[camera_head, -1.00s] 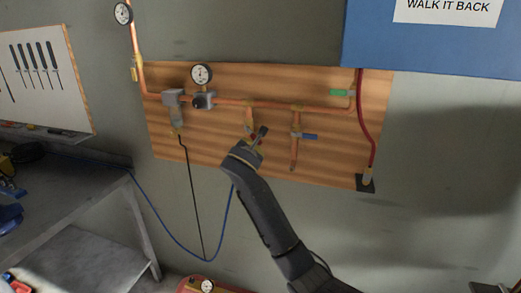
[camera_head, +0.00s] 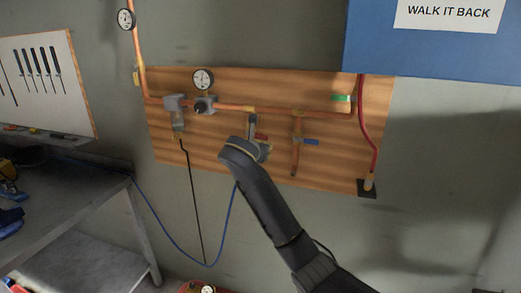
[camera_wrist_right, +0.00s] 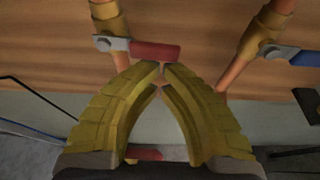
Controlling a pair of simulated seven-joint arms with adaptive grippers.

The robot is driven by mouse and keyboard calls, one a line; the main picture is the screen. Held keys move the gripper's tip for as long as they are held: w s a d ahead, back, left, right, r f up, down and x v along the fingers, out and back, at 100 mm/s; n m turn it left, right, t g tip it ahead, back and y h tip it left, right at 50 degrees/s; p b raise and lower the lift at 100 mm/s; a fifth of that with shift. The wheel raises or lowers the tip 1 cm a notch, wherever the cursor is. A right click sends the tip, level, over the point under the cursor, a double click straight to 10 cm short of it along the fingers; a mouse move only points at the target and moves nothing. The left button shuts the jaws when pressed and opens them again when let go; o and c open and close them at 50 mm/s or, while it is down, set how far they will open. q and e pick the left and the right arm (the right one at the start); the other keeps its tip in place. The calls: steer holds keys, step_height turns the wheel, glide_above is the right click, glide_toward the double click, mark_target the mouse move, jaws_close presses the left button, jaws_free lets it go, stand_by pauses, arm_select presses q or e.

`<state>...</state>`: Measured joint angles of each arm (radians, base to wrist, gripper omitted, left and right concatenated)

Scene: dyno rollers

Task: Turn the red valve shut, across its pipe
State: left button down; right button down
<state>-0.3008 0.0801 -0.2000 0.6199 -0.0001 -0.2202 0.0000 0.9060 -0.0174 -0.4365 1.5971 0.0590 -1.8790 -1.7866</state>
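The red valve handle (camera_wrist_right: 155,52) points right from its grey pivot in the right wrist view, crosswise to its copper drop pipe (camera_wrist_right: 122,60). In the head view a small part of the red handle (camera_head: 261,136) shows just above my right gripper (camera_head: 264,150). In the right wrist view my right gripper (camera_wrist_right: 161,70) has its yellow fingertips together or nearly so, just below the handle. Nothing shows between the fingers. Whether the tips touch the handle is hard to tell. My left gripper is not in view.
A blue-handled valve (camera_head: 311,142) sits on the pipe to the right, and a green handle (camera_head: 342,98) is higher up. A gauge and regulator (camera_head: 204,106) are left on the wooden board (camera_head: 220,150). A blue hose (camera_head: 160,225) hangs below.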

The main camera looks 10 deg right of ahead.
steer(key=shift+d, duration=0.1)
stand_by(0.6)
step_height(320, 180, down, 4)
steer(key=v, duration=1)
steer(key=shift+a, duration=0.2)
steer(key=shift+r, duration=0.1)
